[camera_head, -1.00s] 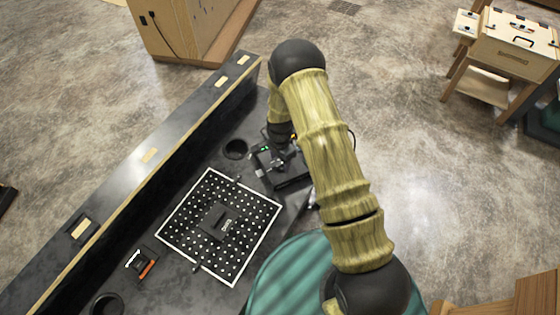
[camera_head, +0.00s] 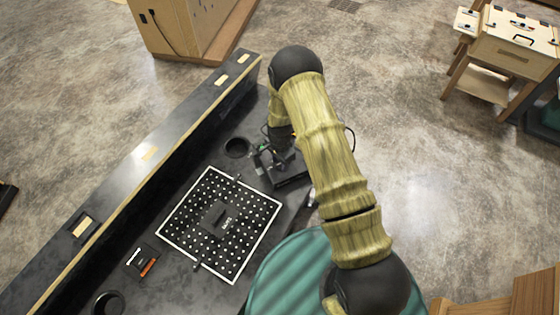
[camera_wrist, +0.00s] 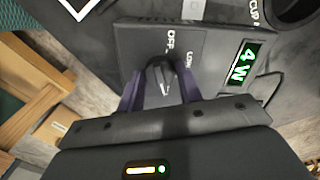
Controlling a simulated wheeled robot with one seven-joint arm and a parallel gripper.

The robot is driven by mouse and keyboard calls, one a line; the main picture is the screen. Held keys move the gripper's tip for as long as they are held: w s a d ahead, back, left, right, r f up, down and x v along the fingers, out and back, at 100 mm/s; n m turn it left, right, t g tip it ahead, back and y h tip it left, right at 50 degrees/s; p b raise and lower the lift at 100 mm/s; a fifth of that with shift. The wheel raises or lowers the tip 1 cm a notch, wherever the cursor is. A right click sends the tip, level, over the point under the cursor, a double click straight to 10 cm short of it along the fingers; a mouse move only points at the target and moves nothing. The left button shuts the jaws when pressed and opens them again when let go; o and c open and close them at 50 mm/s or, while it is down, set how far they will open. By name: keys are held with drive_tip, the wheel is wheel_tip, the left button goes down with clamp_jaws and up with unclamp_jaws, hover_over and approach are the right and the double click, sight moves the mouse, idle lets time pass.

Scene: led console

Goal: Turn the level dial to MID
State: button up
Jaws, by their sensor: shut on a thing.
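The dial is a dark knob with a pale pointer mark, partly covered by my fingers. My gripper (camera_wrist: 160,78) has its two purple fingers on either side of the dial, shut on it. In the head view the console (camera_head: 292,178) lies at the right end of the dark bench, and my arm partly hides it.
A white-bordered perforated board (camera_head: 190,210) with a black block (camera_head: 220,216) lies left of the console. A round dark hole (camera_head: 237,148) is close by. A raised ledge (camera_head: 150,150) runs along the bench's far side. A small panel with an orange part (camera_head: 148,268) sits lower left.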

drive_tip(key=n+b, duration=0.4)
drive_tip(key=n, duration=0.1)
drive_tip(key=shift+f, duration=0.15)
drive_tip(key=n+b, duration=0.2)
drive_tip(key=n, duration=0.2)
drive_tip(key=shift+n, duration=0.4)
drive_tip(key=shift+r, duration=0.2)
drive_tip(key=o, duration=1)
wheel_tip(320, 180, up, 17)
drive_tip(key=b, duration=0.3)
drive_tip(key=shift+r, duration=0.2)
